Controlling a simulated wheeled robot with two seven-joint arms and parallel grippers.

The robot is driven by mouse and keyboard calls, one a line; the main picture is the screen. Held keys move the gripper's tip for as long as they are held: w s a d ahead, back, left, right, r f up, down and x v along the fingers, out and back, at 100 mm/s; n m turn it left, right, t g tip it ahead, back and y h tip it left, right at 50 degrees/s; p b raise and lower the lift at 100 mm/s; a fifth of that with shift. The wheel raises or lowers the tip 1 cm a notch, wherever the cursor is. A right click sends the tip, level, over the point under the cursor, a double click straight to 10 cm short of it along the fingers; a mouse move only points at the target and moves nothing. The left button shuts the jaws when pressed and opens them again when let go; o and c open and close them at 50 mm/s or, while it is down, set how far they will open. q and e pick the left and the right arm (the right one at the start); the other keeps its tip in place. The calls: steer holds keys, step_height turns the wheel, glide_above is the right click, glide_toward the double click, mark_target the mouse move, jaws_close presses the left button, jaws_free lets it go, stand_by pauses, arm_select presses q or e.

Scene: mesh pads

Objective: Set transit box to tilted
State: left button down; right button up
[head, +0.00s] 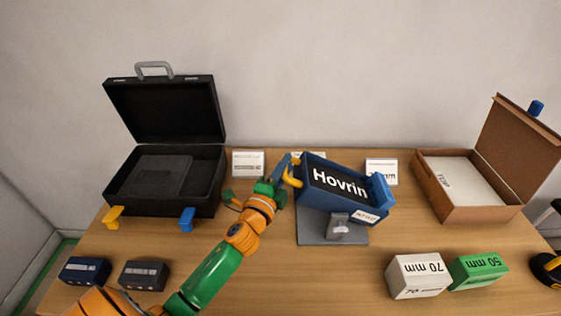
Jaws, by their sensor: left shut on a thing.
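A blue box marked "Hovrin" (334,186), which I take to be the transit box, sits on a grey stand (318,232) at the middle of the table. The box is tilted, its left end higher than its right, with a dark face toward me. A yellow part (294,178) shows at its left end and a blue block (380,190) at its right. My left gripper (284,172) is at the box's left end, shut on what looks like that end. The exact contact is partly hidden.
An open black case (117,196) stands at the back left, an open cardboard box (490,212) at the back right. White and green "mm" blocks (417,276) lie front right. Two dark small boxes (145,275) lie front left. White cards (248,164) stand behind.

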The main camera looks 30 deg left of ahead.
arm_select(q)
steer(key=shift+w+d+r+p, duration=0.2)
steer(key=shift+d+r+p, duration=0.15)
steer(key=shift+r, duration=0.2)
steer(key=shift+w+d+r+p, duration=0.15)
steer(key=shift+d+r+p, duration=0.1)
steer(key=shift+r+p, duration=0.25)
steer(key=shift+d+r, duration=0.1)
steer(key=c, duration=0.8)
jaws_free()
steer(key=shift+c, duration=0.2)
steer(key=shift+o, duration=0.4)
steer(key=shift+w+f, duration=0.15)
steer(key=shift+f, duration=0.1)
